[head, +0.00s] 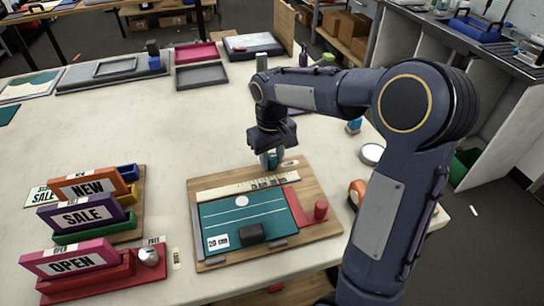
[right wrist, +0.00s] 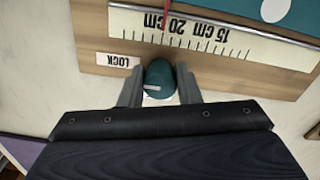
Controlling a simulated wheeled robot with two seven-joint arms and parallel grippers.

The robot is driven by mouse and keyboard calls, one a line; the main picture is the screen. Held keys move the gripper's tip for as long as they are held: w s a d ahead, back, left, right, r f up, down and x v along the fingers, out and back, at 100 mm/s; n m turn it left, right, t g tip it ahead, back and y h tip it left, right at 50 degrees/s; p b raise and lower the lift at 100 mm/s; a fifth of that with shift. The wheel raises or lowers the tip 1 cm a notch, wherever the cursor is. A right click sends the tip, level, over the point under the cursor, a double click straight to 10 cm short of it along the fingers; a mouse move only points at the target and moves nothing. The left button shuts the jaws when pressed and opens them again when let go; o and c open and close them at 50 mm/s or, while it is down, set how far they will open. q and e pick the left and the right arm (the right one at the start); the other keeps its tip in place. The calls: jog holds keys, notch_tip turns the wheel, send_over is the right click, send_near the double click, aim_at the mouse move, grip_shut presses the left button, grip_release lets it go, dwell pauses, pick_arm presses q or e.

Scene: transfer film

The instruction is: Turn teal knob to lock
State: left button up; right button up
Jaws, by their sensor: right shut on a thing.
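The teal knob (right wrist: 158,78) stands at the edge of a wooden board (head: 330,226), beside a white label reading LOCK (right wrist: 118,60). A short pale mark shows on the knob. My right gripper (head: 271,160) comes down from above at the board's far right corner. In the right wrist view its two fingers (right wrist: 159,90) sit on either side of the knob and are shut on it. In the head view the knob (head: 272,159) is largely hidden by the fingers. My left gripper is in neither view.
The board carries a teal sheet (head: 240,225), a cream ruler (head: 222,190), a black block (head: 252,234) and a red knob (head: 321,209). Sign blocks reading NEW, SALE and OPEN (head: 72,259) stand at the left. Trays (head: 202,76) lie at the back. The table centre is clear.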

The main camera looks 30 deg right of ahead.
aim_at(271, 157)
dwell(0.3)
jog(key=o, duration=1)
notch_tip(271, 157, up, 7)
jog(key=shift+r, duration=0.4)
